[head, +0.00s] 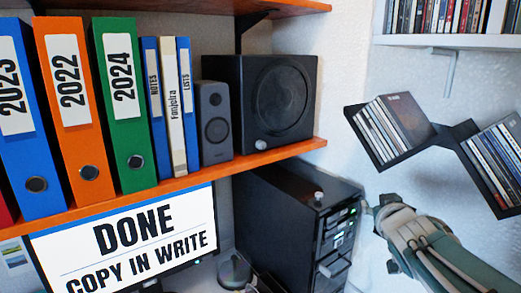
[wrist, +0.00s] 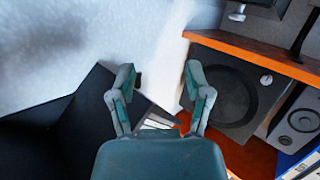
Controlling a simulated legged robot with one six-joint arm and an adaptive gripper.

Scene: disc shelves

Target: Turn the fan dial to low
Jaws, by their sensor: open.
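A small pale knob (head: 318,196) stands at the top front edge of the black computer tower (head: 275,210). In the wrist view the knob (wrist: 237,12) shows near the top edge, beside the orange shelf. No label or setting on it is readable, so I cannot tell its position or confirm that it is the fan dial. My gripper (head: 375,208) is to the right of the tower in the head view, apart from the knob. In the wrist view my gripper (wrist: 161,74) has its two fingers spread, with nothing between them but background.
A large speaker (head: 285,95) with its own pale knob (head: 261,145) sits on the orange shelf (head: 240,160). A black disc rack (head: 455,131) is above my gripper on the wall. A monitor (head: 130,245) is at lower left.

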